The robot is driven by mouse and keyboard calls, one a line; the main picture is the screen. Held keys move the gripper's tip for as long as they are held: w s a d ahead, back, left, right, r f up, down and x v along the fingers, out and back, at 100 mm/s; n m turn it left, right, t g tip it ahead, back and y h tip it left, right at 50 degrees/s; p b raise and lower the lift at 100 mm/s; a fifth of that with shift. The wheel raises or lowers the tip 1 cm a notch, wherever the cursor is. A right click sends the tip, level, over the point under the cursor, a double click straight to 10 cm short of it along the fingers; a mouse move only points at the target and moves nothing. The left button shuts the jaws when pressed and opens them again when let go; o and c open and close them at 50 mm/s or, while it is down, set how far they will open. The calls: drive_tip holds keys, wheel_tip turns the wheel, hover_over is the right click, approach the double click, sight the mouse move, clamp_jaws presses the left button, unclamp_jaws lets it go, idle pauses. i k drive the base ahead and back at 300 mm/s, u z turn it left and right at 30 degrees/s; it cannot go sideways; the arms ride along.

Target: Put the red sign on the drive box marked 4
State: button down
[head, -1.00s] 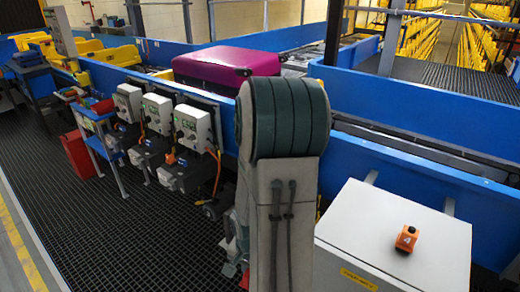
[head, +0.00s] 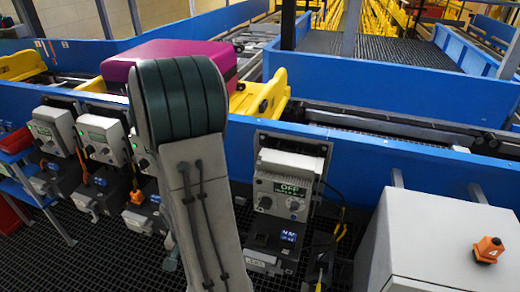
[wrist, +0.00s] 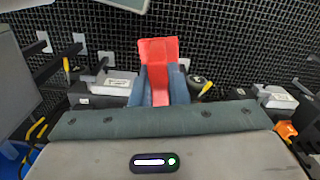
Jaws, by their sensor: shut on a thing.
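My gripper (wrist: 161,90) is shut on the red sign (wrist: 158,48) in the wrist view. The sign stands out beyond the fingertips, over dark grating. In the head view my arm hides the gripper and sign. A grey drive box (head: 285,192) with a green display reading OFF hangs on the blue conveyor side, right of my arm. Other drive boxes (head: 104,140) (head: 52,130) hang to the left, one partly behind my arm. I cannot read a number 4 on any drive box.
A magenta suitcase (head: 150,58) lies on the conveyor behind my arm. Yellow parts (head: 262,95) stand beside it. Grating floor lies below.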

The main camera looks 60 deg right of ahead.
sight(290, 159)
drive_tip(key=i, duration=0.85)
drive_tip(key=z, duration=2.65)
